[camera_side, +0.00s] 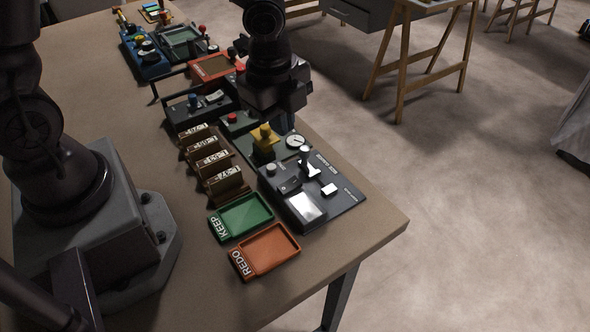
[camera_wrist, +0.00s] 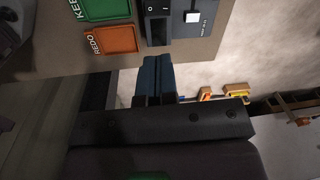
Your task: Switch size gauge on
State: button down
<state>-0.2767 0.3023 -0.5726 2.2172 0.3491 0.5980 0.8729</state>
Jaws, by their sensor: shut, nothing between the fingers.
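The size gauge (camera_side: 345,196) is a dark panel at the table's right edge, with a round dial (camera_side: 295,141), a small post (camera_side: 308,165), a white block (camera_side: 329,190) and a screen (camera_side: 304,207). The screen looks pale in the side view and dark in the wrist view (camera_wrist: 158,32). A black rocker switch (camera_side: 289,184) sits behind the screen; in the wrist view it (camera_wrist: 158,8) carries O and I marks, its position unclear. My gripper (camera_wrist: 155,58) is shut and empty, its fingertips near the screen end in the wrist view. In the side view its fingertips cannot be made out.
A green KEEP tray (camera_side: 243,216) and an orange REDO tray (camera_side: 268,250) lie beside the gauge. Several brown labelled holders (camera_side: 224,185) stand left of it. A yellow-topped piece (camera_side: 264,137) stands near the dial. Other control boxes (camera_side: 148,58) fill the table's far end.

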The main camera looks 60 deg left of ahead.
aim_at(296, 180)
jog(key=shift+w+r+m, duration=0.15)
jog(key=shift+w+m, duration=0.25)
jog(key=shift+m, duration=0.4)
jog(key=f, duration=0.4)
jog(key=w+f, duration=0.1)
jog(key=f, duration=0.8)
jog(key=shift+w+d+f, duration=0.1)
jog(key=shift+w+f, duration=0.1)
jog(key=shift+w, duration=0.2)
jog(key=shift+f, duration=0.25)
jog(key=shift+w+f, duration=0.15)
jog(key=shift+f, duration=0.1)
